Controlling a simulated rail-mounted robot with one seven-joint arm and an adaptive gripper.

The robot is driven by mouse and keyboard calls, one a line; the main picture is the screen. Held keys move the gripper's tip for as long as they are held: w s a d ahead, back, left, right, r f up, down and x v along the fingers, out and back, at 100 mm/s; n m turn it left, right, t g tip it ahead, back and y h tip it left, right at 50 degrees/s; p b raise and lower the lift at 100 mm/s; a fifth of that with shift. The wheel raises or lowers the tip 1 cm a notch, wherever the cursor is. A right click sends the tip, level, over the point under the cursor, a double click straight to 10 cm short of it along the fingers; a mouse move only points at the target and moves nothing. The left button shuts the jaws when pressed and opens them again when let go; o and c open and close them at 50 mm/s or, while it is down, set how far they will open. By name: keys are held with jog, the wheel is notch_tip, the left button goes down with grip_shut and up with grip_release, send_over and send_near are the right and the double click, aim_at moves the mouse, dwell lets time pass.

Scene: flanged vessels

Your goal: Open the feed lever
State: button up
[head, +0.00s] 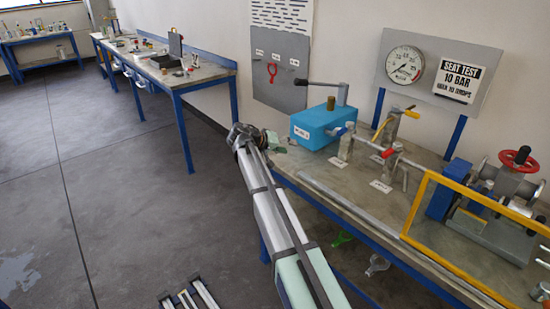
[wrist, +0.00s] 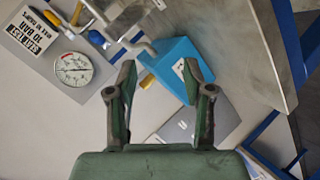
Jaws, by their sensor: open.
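Several valves with levers stand on the bench (head: 330,178): one with a blue handle (head: 338,131), one with a yellow lever (head: 382,129) and one with a red handle (head: 388,152). The small labels are too small to read, so I cannot tell which is the feed lever. My gripper (head: 268,138) is at the bench's left end, left of the blue pump box (head: 312,127) and apart from the valves. In the wrist view my gripper (wrist: 158,78) is open and empty, with the blue box (wrist: 170,68) beyond its fingers. The blue handle (wrist: 96,38) shows there too.
The pump box has a grey crank arm (head: 325,85) above it. A gauge (head: 404,64) and a sign (head: 459,79) hang behind. A yellow frame (head: 420,207) and a red handwheel valve (head: 515,158) stand at right. The floor at left is open.

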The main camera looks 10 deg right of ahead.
aim_at(344, 130)
jog(key=shift+n+y, duration=0.5)
jog(key=shift+y, duration=0.1)
jog(key=shift+s+a+f, duration=0.25)
jog(key=shift+a+f, duration=0.4)
jog(key=shift+f, duration=0.3)
jog(key=shift+s+a+f, duration=0.25)
jog(key=shift+a+f, duration=0.35)
jog(key=shift+f, duration=0.3)
jog(key=shift+f, duration=0.1)
jog(key=c, duration=0.7)
jog(key=shift+h, duration=0.3)
jog(key=w, duration=0.1)
jog(key=w+d+b, duration=0.1)
jog(key=w, duration=0.1)
jog(key=shift+w+d+r+b, duration=0.3)
jog(key=shift+d+r, duration=0.05)
jog(key=shift+d, duration=0.05)
grip_shut()
jog(key=w+d+r+m+g+h+b, duration=0.1)
jog(key=w+d+r+m+g+h, duration=0.1)
jog(key=w+d+r+g+h, duration=0.55)
jog(key=s+d+t+y+p, duration=0.1)
jog(key=s+d, duration=0.1)
jog(key=d, duration=0.4)
jog(key=s+d+f+t+y+p, duration=0.1)
jog(key=s+d+y+p, duration=0.1)
jog(key=d, duration=0.5)
jog(key=shift+s+n, duration=0.3)
jog(key=shift+s, duration=0.55)
